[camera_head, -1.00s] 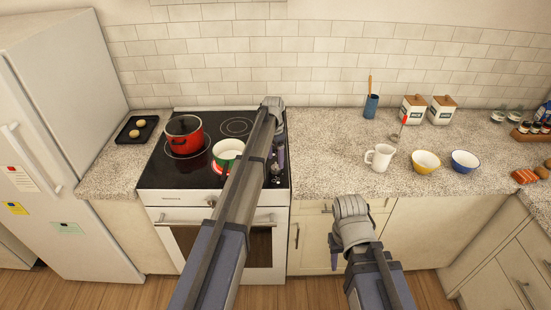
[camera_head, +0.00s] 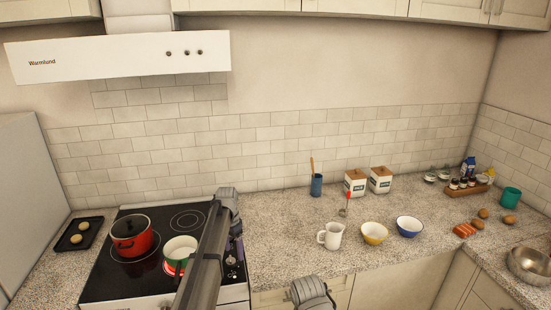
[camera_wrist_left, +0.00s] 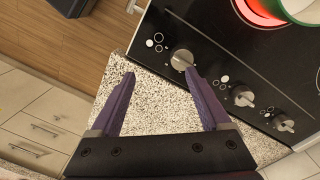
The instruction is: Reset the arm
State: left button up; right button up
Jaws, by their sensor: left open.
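My left arm reaches up over the right side of the black stove (camera_head: 190,218). My left gripper (camera_head: 236,256) is at the stove's right edge, pointing down beside the control knobs. In the left wrist view its two purple fingers (camera_wrist_left: 160,74) are spread with nothing between them. A silver stove knob (camera_wrist_left: 182,58) lies just past the right fingertip; I cannot tell whether they touch. Only the wrist part of my right arm (camera_head: 312,291) shows at the bottom edge; its jaws are out of frame.
A white-and-green pot (camera_head: 181,247) sits on a burner (camera_wrist_left: 262,12) glowing red. A white mug (camera_head: 331,236), yellow bowl (camera_head: 374,233) and blue bowl (camera_head: 409,226) stand on the right counter. A white hood (camera_head: 118,60) hangs above.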

pick_arm(q)
jog(key=s+d+n, duration=0.1)
jog(key=s+d, duration=0.4)
jog(key=s, duration=0.6)
jog(key=s+d+f+n+y+b, duration=0.1)
jog(key=s+d, duration=0.3)
jog(key=s, duration=0.8)
jog(key=s+d+f+n+b, duration=0.1)
jog(key=s+d, duration=0.4)
jog(key=s, duration=0.6)
jog(key=shift+s+d+n+y, duration=0.15)
jog(key=shift+d+n+y, duration=0.15)
jog(key=shift+n, duration=0.2)
